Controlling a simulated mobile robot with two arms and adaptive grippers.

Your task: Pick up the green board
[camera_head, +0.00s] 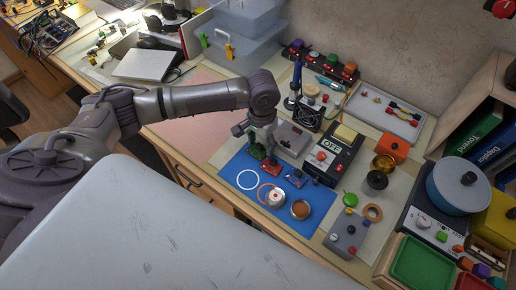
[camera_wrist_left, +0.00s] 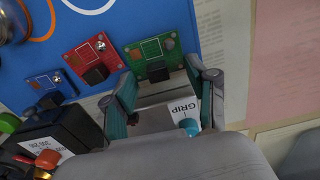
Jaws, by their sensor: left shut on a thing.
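The green board (camera_wrist_left: 150,47) is a small circuit board with a black block on it, over the blue mat (camera_wrist_left: 225,15). In the head view the green board (camera_head: 256,151) shows just below my left gripper (camera_head: 259,141). In the wrist view my left gripper (camera_wrist_left: 160,74) has its fingertips at the two sides of the board's near end, shut on it. I cannot tell whether the board is clear of the mat. A red board (camera_wrist_left: 93,58) and a blue board (camera_wrist_left: 50,88) lie beside it. My right gripper is not in view.
A grey box (camera_head: 292,139) stands close to my left gripper; it is labelled GRIP in the wrist view (camera_wrist_left: 182,109). A black box marked OFF (camera_head: 333,152) stands to the right. A pink mat (camera_head: 195,118) at left is clear.

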